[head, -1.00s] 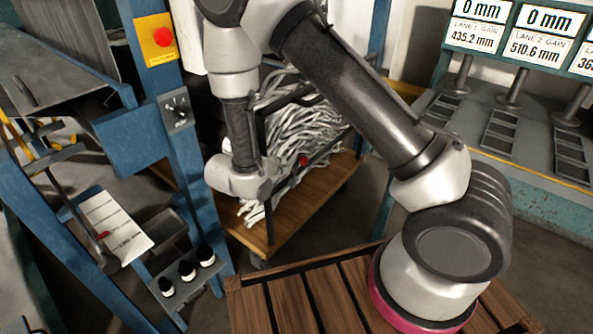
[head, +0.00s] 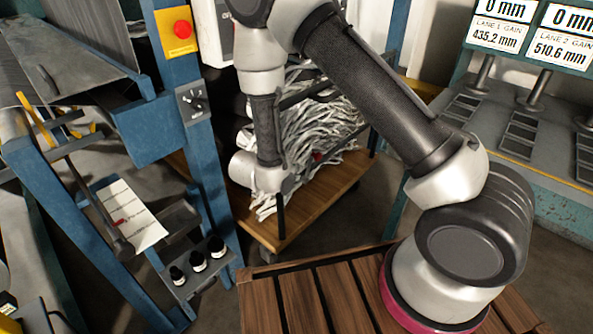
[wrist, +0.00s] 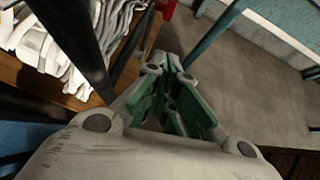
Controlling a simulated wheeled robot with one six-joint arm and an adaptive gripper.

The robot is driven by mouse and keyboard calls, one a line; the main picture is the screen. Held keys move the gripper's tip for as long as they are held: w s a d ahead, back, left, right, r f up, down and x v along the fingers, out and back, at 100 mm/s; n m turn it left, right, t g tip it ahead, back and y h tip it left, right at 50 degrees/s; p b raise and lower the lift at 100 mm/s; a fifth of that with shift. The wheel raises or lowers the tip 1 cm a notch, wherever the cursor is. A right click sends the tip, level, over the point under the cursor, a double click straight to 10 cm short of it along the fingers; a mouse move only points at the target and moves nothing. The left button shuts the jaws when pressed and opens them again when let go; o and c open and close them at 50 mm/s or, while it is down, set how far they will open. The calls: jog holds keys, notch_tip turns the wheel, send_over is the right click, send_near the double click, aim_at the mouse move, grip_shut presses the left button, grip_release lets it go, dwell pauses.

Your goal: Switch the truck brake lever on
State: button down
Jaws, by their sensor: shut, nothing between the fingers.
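The truck is a low cart with a wooden deck (head: 310,205) and dark uprights, loaded with pale grey strips (head: 318,118). A small red part (head: 317,157) shows at its near side, and a red piece also shows at the top of the wrist view (wrist: 168,9). It may be the brake lever's end; its shape and position cannot be made out. My gripper (wrist: 180,78) is shut and empty, its green-sided fingers pointing towards the floor beside the cart. The red piece is apart from the fingers in the wrist view. In the head view my wrist partly hides the cart's front.
A blue frame with a red button (head: 181,28), a rotary switch (head: 193,103) and a shelf of small bottles (head: 198,261) stands left. A grey bench (head: 510,130) with displays stands right. Bare floor lies between cart and bench.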

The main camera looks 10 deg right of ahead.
jog(key=w+d+f, duration=0.3)
jog(key=w+d, duration=0.3)
jog(key=d, duration=0.1)
jog(key=shift+w+f, duration=0.35)
jog(key=shift+f, duration=0.05)
jog(key=shift+w+d, duration=0.15)
jog(key=shift+d, duration=0.1)
